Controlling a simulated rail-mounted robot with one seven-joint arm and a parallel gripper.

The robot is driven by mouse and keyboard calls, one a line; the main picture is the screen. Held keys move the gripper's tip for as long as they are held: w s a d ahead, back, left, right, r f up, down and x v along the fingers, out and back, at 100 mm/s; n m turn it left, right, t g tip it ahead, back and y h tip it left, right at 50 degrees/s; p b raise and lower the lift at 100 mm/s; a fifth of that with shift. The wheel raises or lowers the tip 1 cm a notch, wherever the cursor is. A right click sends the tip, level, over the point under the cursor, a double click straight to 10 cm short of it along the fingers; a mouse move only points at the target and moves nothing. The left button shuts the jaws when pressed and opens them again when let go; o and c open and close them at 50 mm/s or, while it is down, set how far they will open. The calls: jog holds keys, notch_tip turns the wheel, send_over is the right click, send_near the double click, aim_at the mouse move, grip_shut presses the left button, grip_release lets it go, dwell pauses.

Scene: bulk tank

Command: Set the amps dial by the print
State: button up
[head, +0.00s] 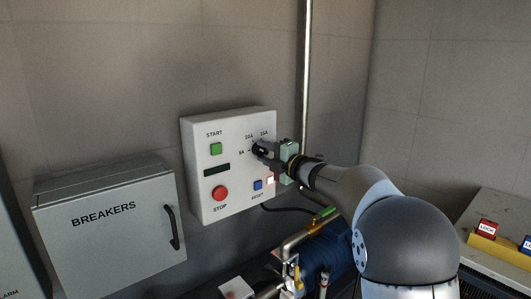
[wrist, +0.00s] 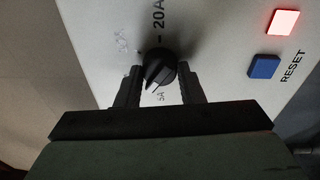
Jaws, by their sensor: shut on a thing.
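The amps dial (wrist: 160,66) is a black round knob on the white control box (head: 202,165). My gripper (wrist: 161,76) has one finger on each side of the knob and is shut on it. In the head view the gripper (head: 266,152) covers much of the dial. The print around it reads 5A, 10A and 15A there, and 20A shows in the wrist view. In the wrist view a pale pointer line on the knob runs down-left, close to the 5A print; its exact setting is hard to tell.
The box also carries a green START button (head: 216,148), a red STOP button (head: 220,193), a blue RESET button (wrist: 264,66) and a lit lamp (wrist: 284,22). A BREAKERS cabinet (head: 110,220) stands left. A vertical pipe (head: 307,70) runs behind my arm; a blue motor (head: 325,252) sits below.

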jog(key=m, duration=0.5)
jog(key=shift+t+p, duration=0.4)
jog(key=m+p, duration=0.1)
jog(key=m, duration=0.3)
jog(key=shift+t, duration=0.3)
jog(key=m+h+p, duration=0.1)
jog(key=m+p, duration=0.1)
jog(key=m, duration=0.4)
jog(key=shift+r+t, duration=0.1)
jog(key=shift+t, duration=0.2)
jog(key=shift+m+h+p, duration=0.3)
jog(key=shift+m+p, duration=0.3)
jog(key=shift+m, duration=1.1)
jog(key=shift+a, duration=0.1)
jog(key=o, duration=1)
jog(key=shift+s, duration=0.15)
